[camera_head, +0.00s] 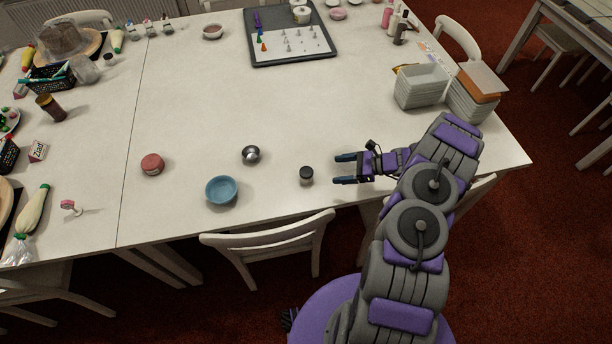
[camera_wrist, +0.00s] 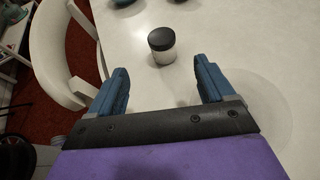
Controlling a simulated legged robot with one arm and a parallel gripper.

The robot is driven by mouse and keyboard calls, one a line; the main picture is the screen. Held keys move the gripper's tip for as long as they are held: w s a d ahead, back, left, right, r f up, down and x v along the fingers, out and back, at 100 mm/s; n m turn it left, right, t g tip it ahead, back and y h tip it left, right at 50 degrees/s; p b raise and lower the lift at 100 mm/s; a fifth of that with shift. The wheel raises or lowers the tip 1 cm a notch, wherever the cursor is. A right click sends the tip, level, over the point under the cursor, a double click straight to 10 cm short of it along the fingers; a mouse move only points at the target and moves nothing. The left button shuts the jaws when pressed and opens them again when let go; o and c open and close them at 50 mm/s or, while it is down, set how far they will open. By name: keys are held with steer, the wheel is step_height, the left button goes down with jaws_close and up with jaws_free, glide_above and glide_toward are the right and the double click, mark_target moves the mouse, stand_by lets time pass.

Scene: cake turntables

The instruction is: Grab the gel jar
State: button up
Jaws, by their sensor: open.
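A small jar with a black lid and pale body, likely the gel jar (camera_head: 306,175), stands upright near the table's front edge. In the wrist view the jar (camera_wrist: 162,46) is ahead of the fingertips, roughly centred between them. My gripper (camera_head: 345,169) is open and empty, just right of the jar in the head view, with its fingers pointing at it. In the wrist view the two blue fingers of my gripper (camera_wrist: 162,76) are spread wide and do not touch the jar.
A blue bowl (camera_head: 222,190), a shiny metal ball-like item (camera_head: 251,154) and a reddish round container (camera_head: 152,164) are left of the jar. A white chair (camera_head: 275,238) stands at the front edge. Stacked containers (camera_head: 421,86) are at the right. The table's middle is clear.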

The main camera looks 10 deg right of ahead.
steer(key=b, duration=0.1)
glide_toward(302, 173)
steer(key=x, duration=0.3)
steer(key=f+x, duration=0.1)
steer(key=x, duration=0.1)
steer(key=shift+w+d+f, duration=0.1)
steer(key=shift+w+d, duration=0.05)
steer(key=shift+w+b+x, duration=0.15)
steer(key=shift+b+x, duration=0.3)
steer(key=shift+x, duration=0.95)
steer(key=shift+w+b+x, duration=0.1)
steer(key=shift+b+x, duration=0.35)
steer(key=shift+x, duration=0.9)
steer(key=shift+d, duration=0.1)
steer(key=c, duration=1.1)
